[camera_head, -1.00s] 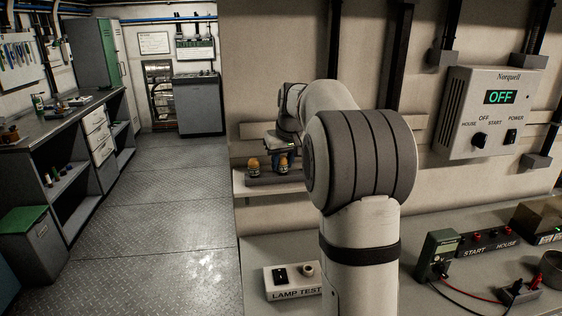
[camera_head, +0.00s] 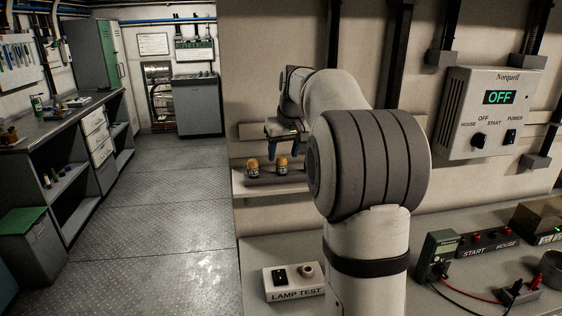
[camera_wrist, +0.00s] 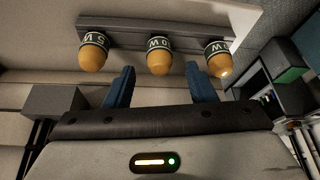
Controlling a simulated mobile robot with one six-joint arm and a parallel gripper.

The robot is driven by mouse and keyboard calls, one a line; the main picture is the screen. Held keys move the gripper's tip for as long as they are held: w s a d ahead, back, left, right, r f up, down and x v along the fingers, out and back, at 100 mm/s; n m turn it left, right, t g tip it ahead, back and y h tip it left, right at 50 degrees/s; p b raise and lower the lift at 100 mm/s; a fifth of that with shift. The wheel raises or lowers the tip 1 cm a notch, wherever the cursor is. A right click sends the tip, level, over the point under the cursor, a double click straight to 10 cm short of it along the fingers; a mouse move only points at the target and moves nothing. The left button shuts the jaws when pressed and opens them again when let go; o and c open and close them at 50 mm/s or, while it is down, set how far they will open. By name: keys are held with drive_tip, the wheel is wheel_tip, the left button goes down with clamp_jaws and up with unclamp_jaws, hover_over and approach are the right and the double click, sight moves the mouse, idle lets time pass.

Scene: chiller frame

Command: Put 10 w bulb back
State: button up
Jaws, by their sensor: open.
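Three bulbs with orange-yellow domes and dark bases with white-lettered bands stand in a dark rack (camera_wrist: 140,27). In the wrist view the lettering is upside down: the left bulb (camera_wrist: 93,55) seems to read 5 W. The middle bulb (camera_wrist: 159,58) and right bulb (camera_wrist: 220,62) show a 0 and a W, with their first digits unclear. My gripper (camera_wrist: 160,67) is open and empty, its blue fingers apart, with the middle bulb in line between them. In the head view my gripper (camera_head: 285,143) is above the rack; two bulbs show and my arm hides the third.
The rack sits on a pale wall shelf (camera_head: 240,188). Below, on the bench, stands the lamp test box (camera_head: 292,282), its socket appearing empty. A wall panel (camera_head: 490,112) reads OFF. A meter (camera_head: 437,255) with leads is at right. Floor at left is clear.

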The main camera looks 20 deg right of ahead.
drive_tip(key=v, duration=0.8)
drive_tip(key=s+a+f, duration=0.4)
drive_tip(key=s+f, duration=0.3)
drive_tip(key=s, duration=0.3)
drive_tip(key=s+a+f+g, duration=0.1)
drive_tip(key=s+a+f, duration=0.3)
drive_tip(key=s+f, duration=0.3)
drive_tip(key=s+a+f, duration=0.5)
drive_tip(key=s+f, duration=0.2)
drive_tip(key=s, duration=0.5)
drive_tip(key=shift+s+g, duration=0.3)
drive_tip(key=shift+s, duration=0.1)
drive_tip(key=shift+a+f, duration=0.1)
